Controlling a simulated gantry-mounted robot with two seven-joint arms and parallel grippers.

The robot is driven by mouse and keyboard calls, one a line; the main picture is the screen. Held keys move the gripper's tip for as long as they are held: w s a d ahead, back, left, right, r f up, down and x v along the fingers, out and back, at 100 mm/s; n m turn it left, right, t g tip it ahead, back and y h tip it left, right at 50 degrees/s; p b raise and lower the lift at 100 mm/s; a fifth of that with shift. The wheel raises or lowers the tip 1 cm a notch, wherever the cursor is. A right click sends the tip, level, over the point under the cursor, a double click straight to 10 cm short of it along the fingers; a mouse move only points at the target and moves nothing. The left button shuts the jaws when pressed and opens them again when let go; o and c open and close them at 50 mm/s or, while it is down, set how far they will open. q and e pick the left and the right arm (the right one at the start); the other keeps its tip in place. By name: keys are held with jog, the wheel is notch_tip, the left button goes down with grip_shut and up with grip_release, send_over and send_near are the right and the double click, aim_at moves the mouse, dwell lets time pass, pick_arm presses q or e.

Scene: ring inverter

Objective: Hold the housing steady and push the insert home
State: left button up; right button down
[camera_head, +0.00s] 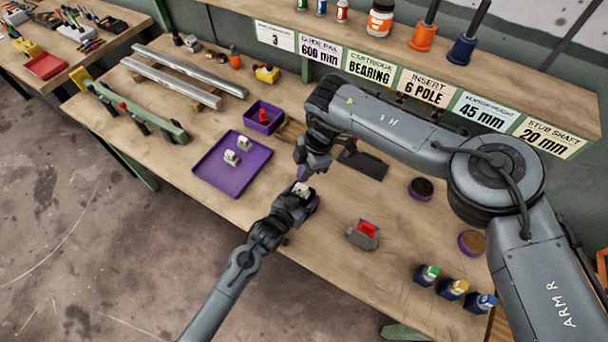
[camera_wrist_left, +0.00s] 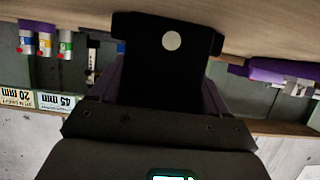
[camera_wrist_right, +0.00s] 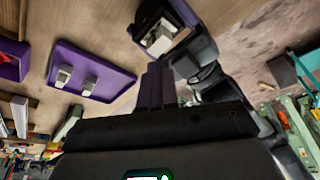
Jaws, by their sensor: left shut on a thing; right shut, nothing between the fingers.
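A white housing (camera_head: 302,189) is held low over the front of the bench in my left gripper (camera_head: 297,197), which is shut on it. The housing also shows in the right wrist view (camera_wrist_right: 160,40), with a dark opening facing up. I cannot tell whether an insert sits inside it. My right gripper (camera_head: 303,173) is shut and empty, its purple fingertips (camera_wrist_right: 158,82) pointing down just above or beside the housing; contact cannot be told. In the left wrist view a dark block with a pale round spot (camera_wrist_left: 170,42) fills the middle and hides the grip.
A purple tray (camera_head: 222,186) with two white housings lies left. A purple bin (camera_head: 263,117) holds a red part. A grey block with a red top (camera_head: 364,233) stands right, near several small bottles (camera_head: 454,289). A dark flat plate (camera_head: 364,163) lies behind my grippers.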

jog(key=v, duration=1.1)
jog(key=shift+r, duration=0.2)
jog(key=shift+w+d, duration=0.1)
jog(key=shift+d, duration=0.05)
pick_arm(q)
jog(key=o, duration=1.2)
jog(key=shift+o, duration=0.2)
